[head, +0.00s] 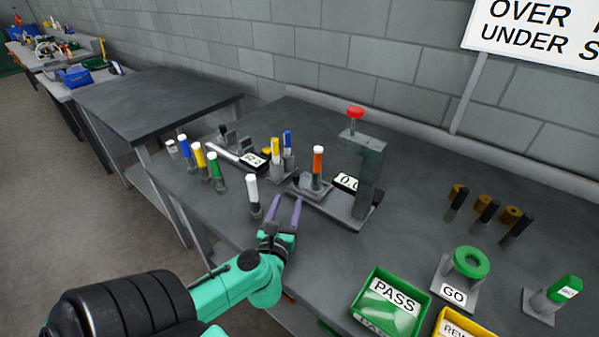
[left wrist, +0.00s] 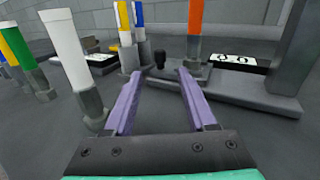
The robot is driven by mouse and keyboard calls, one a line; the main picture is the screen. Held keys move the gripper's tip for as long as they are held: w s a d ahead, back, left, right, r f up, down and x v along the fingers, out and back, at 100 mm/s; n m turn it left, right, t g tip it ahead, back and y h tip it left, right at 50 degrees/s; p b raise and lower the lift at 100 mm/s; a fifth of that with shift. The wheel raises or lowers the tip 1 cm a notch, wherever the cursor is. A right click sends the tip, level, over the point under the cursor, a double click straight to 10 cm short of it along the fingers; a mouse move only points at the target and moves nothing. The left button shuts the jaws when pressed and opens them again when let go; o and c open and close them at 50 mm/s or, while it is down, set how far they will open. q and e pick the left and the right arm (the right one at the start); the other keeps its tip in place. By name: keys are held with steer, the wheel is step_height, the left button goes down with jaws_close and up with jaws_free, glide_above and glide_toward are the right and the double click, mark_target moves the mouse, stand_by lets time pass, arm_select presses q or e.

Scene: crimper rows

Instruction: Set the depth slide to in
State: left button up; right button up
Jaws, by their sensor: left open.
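No label marks the depth slide. A small black knob (left wrist: 159,60) shows in the left wrist view, ahead of and between my fingertips, at the near left of a grey stand's base (left wrist: 240,92). The stand, a grey block (head: 362,175) with a red button (head: 355,112), has a small display (head: 346,182) and an orange-topped pin (head: 318,163) beside it. Whether this knob belongs to the slide, I cannot tell. My left gripper (head: 286,200) is open and empty, in front of the stand, apart from the knob. The gripper also shows in the left wrist view (left wrist: 160,76). My right gripper is not in view.
A white-topped pin (head: 252,188) stands close left of my left gripper. Green (head: 213,165), yellow and blue pins stand further left. A green PASS bin (head: 372,290), a GO ring (head: 469,262) and several dark pins are at right.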

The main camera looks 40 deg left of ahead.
mark_target(297, 174)
arm_select(q)
steer(key=p+x, duration=0.1)
steer(key=x, duration=1.3)
steer(key=shift+r, duration=0.1)
steer(key=shift+s, duration=0.1)
jaws_close()
stand_by(0.5)
